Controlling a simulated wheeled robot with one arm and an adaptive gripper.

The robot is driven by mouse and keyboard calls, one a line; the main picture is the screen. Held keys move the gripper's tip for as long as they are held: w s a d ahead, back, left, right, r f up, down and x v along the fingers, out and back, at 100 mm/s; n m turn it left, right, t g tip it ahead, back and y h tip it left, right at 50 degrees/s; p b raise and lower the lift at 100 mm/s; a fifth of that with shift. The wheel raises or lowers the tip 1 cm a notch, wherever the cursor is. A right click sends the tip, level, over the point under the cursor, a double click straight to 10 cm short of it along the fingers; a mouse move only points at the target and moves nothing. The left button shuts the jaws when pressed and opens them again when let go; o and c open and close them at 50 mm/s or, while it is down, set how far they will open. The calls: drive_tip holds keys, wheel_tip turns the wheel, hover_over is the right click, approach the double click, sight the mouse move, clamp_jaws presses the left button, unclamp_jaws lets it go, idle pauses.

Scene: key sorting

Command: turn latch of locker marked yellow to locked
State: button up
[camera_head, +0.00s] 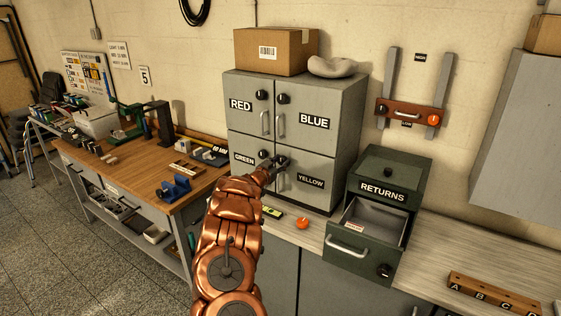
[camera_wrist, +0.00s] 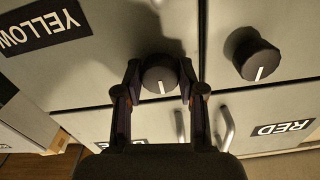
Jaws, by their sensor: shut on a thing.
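The grey locker block (camera_head: 350,130) has doors labelled RED, BLUE, GREEN and YELLOW. The yellow-marked door (camera_head: 315,198) is at lower right, and its label also shows upside down in the wrist view (camera_wrist: 45,28). My gripper (camera_head: 277,164) reaches its upper left corner. In the wrist view my gripper (camera_wrist: 160,80) is shut on the round black latch knob (camera_wrist: 160,74) of that door, one finger on each side. The knob's white mark runs nearly vertical in that picture. In the head view my gripper mostly hides this knob.
The green door's knob (camera_wrist: 255,55) is close beside the held one. Door handles (camera_wrist: 226,122) stick out nearby. An open RETURNS drawer (camera_head: 350,247) stands to the right. An orange round object (camera_head: 302,223) lies on the counter in front. A cardboard box (camera_head: 275,50) sits on top.

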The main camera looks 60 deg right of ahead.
idle(0.3)
drive_tip(key=o, duration=1.1)
drive_tip(key=shift+o, duration=0.2)
drive_tip(key=shift+a, duration=0.1)
drive_tip(key=a, duration=1.1)
drive_tip(key=shift+s+a, duration=0.3)
drive_tip(key=shift+a, duration=0.1)
drive_tip(key=shift+w, duration=0.1)
